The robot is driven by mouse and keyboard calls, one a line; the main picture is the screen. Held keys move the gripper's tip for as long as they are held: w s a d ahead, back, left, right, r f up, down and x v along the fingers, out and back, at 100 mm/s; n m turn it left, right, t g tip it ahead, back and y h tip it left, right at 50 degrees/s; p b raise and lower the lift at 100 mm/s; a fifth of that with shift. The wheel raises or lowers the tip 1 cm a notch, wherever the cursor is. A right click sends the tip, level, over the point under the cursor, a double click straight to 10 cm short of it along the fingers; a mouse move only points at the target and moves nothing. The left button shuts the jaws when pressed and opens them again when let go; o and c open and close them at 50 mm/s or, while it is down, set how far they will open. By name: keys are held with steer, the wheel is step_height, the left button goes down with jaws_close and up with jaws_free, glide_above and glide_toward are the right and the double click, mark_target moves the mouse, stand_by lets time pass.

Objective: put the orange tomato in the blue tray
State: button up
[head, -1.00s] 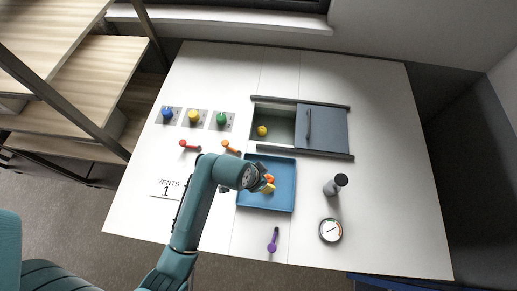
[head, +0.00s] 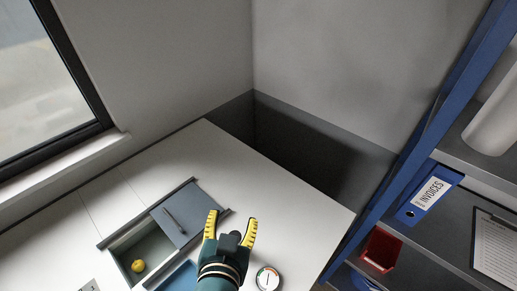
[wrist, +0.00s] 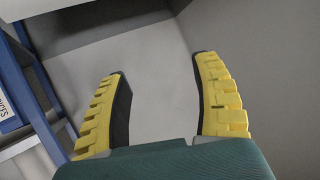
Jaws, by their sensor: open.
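My gripper (head: 232,218) is raised and points away from me, its yellow fingers spread wide. In the wrist view my gripper (wrist: 161,68) shows nothing between the fingers, only grey wall behind them. A corner of the blue tray (head: 178,277) shows at the bottom edge of the head view, left of my gripper. Most of the tray is out of view or behind my arm. The orange tomato does not show in either current view.
A recessed box holds a yellow fruit (head: 138,266) beside its grey-blue sliding lid (head: 188,217). A round gauge (head: 267,279) sits right of my gripper. A shelf with a blue binder (head: 428,198) and red bin (head: 381,249) stands at right.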

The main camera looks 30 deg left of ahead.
steer(key=w+d+r+m+t+h, duration=0.1)
steer(key=w+d+r+t, duration=0.15)
steer(key=d+r, duration=0.45)
steer(key=w+d+r+m+t+h, duration=0.1)
steer(key=w+d+r+t, duration=0.1)
steer(key=d+r+t, duration=0.4)
steer(key=s+d+r+t+h, duration=0.1)
steer(key=s+d+r+h, duration=0.1)
steer(key=d+r, duration=0.4)
steer(key=s+d+r+m+t+h, duration=0.1)
steer(key=d+r+h, duration=0.1)
steer(key=d+r, duration=0.4)
steer(key=shift+s+d+r+h, duration=0.4)
steer(key=shift+r, duration=0.25)
